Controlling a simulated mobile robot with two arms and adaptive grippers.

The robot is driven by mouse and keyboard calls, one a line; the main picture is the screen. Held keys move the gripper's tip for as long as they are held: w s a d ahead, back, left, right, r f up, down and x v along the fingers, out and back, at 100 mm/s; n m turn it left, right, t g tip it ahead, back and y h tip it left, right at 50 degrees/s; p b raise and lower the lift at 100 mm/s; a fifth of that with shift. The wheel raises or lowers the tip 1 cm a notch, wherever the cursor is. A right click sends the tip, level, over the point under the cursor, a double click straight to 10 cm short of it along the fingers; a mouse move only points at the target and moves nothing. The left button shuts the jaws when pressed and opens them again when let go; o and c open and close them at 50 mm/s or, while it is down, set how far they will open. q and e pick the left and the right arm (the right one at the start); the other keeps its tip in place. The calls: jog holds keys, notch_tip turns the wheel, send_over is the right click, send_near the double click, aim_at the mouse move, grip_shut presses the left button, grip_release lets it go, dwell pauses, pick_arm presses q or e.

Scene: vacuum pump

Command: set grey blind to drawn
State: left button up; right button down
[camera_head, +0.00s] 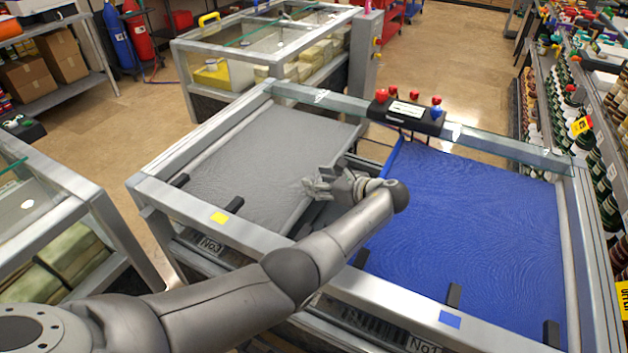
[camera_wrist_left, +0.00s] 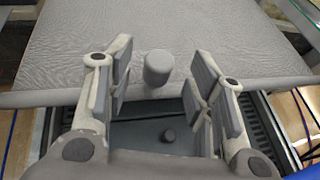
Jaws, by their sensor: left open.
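The grey blind (camera_head: 265,145) is a wrinkled grey sheet over the left part of a metal-framed case. Its edge bar runs near the middle of the case and crosses the left wrist view (camera_wrist_left: 50,97), with the grey sheet beyond it. A stubby grey knob (camera_wrist_left: 157,68) stands at this bar. My left gripper (camera_head: 318,186) is over the bar. In the left wrist view its open fingers stand on either side of the knob, with gaps on both sides. Whether they touch it lower down I cannot tell. My right gripper is out of view.
A blue blind (camera_head: 470,225) covers the right part of the case. A dark box with red and blue knobs (camera_head: 406,110) sits on the back rail. Black posts (camera_head: 453,295) stand along the front.

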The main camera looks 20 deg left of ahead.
pick_arm(q)
jog(key=v, duration=0.9)
jog(key=shift+d, duration=0.25)
jog(key=shift+s+r, duration=0.1)
